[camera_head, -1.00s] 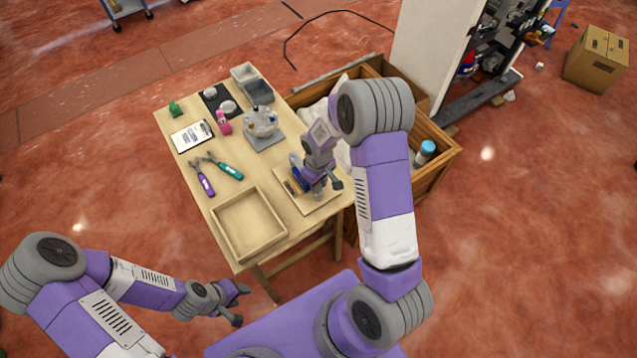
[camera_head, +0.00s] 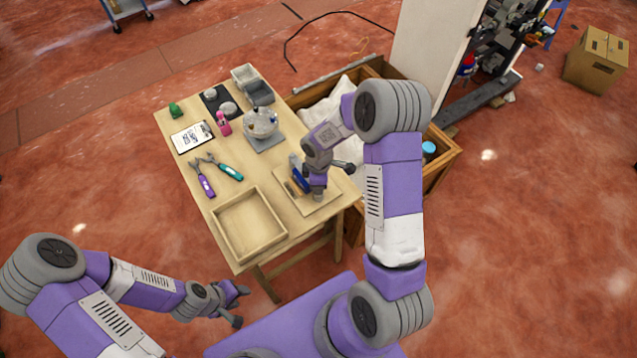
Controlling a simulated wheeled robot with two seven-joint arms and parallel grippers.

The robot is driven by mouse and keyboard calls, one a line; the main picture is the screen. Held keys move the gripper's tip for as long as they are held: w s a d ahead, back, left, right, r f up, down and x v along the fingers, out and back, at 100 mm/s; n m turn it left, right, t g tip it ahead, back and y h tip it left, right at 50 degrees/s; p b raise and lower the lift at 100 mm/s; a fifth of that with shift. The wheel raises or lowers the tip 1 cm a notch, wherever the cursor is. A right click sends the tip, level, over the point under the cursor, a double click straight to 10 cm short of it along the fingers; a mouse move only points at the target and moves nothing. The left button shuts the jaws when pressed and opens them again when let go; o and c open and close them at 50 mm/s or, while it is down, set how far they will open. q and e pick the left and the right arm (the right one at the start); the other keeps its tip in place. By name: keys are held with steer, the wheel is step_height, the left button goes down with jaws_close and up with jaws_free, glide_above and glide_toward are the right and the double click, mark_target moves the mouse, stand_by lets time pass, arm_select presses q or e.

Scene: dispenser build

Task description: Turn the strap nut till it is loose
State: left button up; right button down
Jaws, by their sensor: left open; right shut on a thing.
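My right gripper (camera_head: 316,190) reaches down over the light wooden board (camera_head: 318,211) at the table's right front corner. It is shut at a small part there, taken to be the strap nut; the gripper hides the nut. A blue piece (camera_head: 300,176) stands on the board just left of the gripper, partly covered by it. My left gripper (camera_head: 238,305) is open and empty, low in front of the table and away from the board.
An empty wooden tray (camera_head: 282,237) lies at the table's front. Purple pliers (camera_head: 205,184) and teal pliers (camera_head: 228,171) lie behind it. A round white holder (camera_head: 261,122) stands behind the board. A wooden crate (camera_head: 443,166) stands right of the table.

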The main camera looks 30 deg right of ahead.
steer(key=shift+n, duration=0.3)
steer(key=c, duration=1)
jaws_free()
steer(key=shift+o, duration=0.2)
steer(key=shift+r, duration=0.1)
step_height(320, 180, up, 8)
steer(key=shift+f+p, duration=0.25)
steer(key=shift+p, duration=0.4)
steer(key=shift+f, duration=0.1)
